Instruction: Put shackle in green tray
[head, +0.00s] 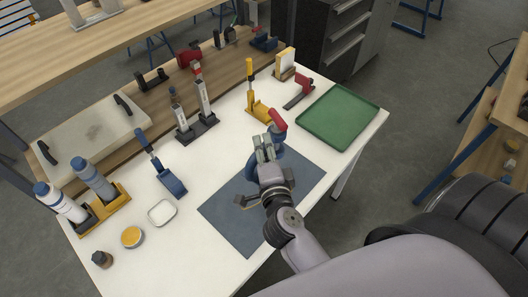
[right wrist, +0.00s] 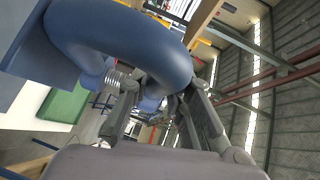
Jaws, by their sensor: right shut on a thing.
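My right gripper (head: 266,152) is above the dark blue mat (head: 232,215), shut on the blue shackle (head: 277,151). The shackle's thick curved bow (right wrist: 125,40) fills the upper left of the right wrist view, with a silver threaded part beside the fingers. In the head view the fingers hide much of it. The empty green tray (head: 338,116) lies at the table's right end, to the upper right of the gripper. A green patch, likely the tray (right wrist: 64,108), shows in the right wrist view. My left gripper is in neither view.
A red part (head: 277,120) shows just beyond the gripper; I cannot tell what it belongs to. Bottles (head: 95,178) and a white dish (head: 162,213) are at left.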

